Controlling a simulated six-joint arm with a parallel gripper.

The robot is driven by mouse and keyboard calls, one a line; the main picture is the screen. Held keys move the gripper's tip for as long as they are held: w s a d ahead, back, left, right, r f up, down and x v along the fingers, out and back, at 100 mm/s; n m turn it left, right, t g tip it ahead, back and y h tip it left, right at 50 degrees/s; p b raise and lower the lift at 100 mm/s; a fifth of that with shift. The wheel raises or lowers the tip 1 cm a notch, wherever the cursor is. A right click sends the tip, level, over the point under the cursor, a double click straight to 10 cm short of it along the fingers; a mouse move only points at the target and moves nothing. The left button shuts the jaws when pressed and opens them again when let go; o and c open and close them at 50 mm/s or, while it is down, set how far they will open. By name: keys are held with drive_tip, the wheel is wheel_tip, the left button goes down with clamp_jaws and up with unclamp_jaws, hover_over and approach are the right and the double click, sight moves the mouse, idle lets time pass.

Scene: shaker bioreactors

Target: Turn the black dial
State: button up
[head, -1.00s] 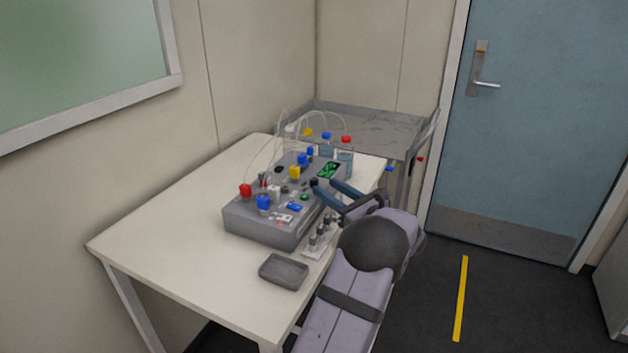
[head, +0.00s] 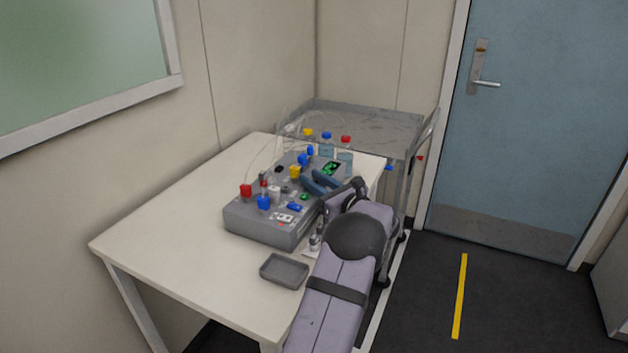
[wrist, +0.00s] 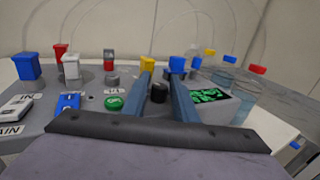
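The black dial (wrist: 159,92) is a short dark knob on the sloped top of the grey bioreactor console (head: 240,222). In the wrist view it stands between the two blue fingers of my gripper (wrist: 161,72), with a gap visible on each side. My gripper is open and empty. In the head view my gripper (head: 312,177) is over the right part of the console, and its fingers hide the dial there.
Bottles with coloured caps (head: 345,158) stand beyond. A grey tray (head: 284,271) lies on the table (head: 170,245).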

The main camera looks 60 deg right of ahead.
clamp_jaws()
drive_tip(key=shift+r+y, duration=0.1)
drive_tip(key=shift+y, duration=0.2)
drive_tip(key=shift+n+t+y, duration=0.6)
drive_tip(key=shift+n+y, duration=0.8)
drive_tip(key=shift+y, duration=0.4)
drive_tip(key=shift+o, duration=2.1)
unclamp_jaws()
drive_tip(key=shift+s+a+b, duration=0.15)
drive_tip(key=shift+s+a, duration=0.05)
drive_tip(key=shift+s, duration=1)
drive_tip(key=shift+s+a+b, duration=0.15)
drive_tip(key=shift+s+a, duration=0.1)
drive_tip(key=shift+s, duration=1)
drive_tip(key=shift+s+a+b, duration=0.15)
drive_tip(key=shift+s+a, duration=0.05)
drive_tip(key=shift+s, duration=1)
